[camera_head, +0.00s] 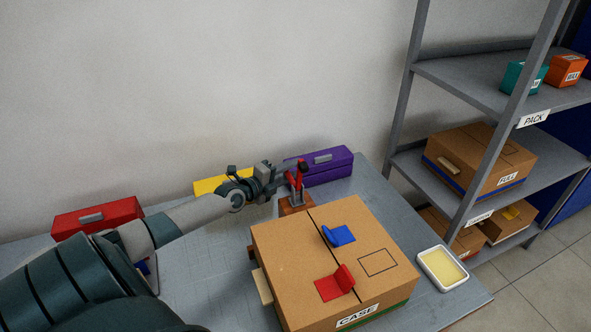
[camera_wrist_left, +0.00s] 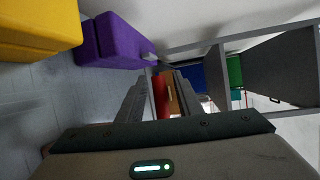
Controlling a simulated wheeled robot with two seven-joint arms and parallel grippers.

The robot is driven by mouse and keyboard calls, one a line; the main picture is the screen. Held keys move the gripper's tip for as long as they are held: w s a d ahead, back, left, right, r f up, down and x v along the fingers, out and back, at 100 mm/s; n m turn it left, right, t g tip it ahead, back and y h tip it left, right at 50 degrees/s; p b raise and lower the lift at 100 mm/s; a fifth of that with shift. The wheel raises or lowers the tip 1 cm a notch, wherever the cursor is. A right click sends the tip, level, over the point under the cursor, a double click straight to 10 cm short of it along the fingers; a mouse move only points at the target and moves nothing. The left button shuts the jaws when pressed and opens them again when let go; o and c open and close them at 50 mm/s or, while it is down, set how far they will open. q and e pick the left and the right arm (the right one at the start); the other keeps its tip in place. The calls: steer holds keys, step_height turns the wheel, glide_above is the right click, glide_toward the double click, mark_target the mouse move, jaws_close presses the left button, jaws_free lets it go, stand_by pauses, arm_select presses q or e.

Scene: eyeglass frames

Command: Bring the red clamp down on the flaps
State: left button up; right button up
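The red clamp (camera_head: 298,178) stands upright on a brown block behind the far edge of the cardboard case. The case's top flaps (camera_head: 285,245) lie closed, with a dark seam between them. My left gripper (camera_head: 284,172) reaches in from the left, right beside the clamp's upper part. In the left wrist view its fingers (camera_wrist_left: 160,105) are apart, with a red part (camera_wrist_left: 161,96), likely the clamp, showing between them. Whether they touch it I cannot tell. My right gripper is not in view.
A blue tab (camera_head: 343,234) and a red tab (camera_head: 332,287) sit on the case top. A purple box (camera_head: 325,168), a yellow box (camera_head: 208,186) and a red box (camera_head: 97,217) line the wall. A white tray (camera_head: 424,262) lies right. A shelf (camera_head: 470,85) stands beyond.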

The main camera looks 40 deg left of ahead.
arm_select(q)
steer(key=shift+w+d+f, duration=0.1)
steer(key=shift+w+f, duration=0.05)
steer(key=shift+w, duration=0.8)
jaws_close()
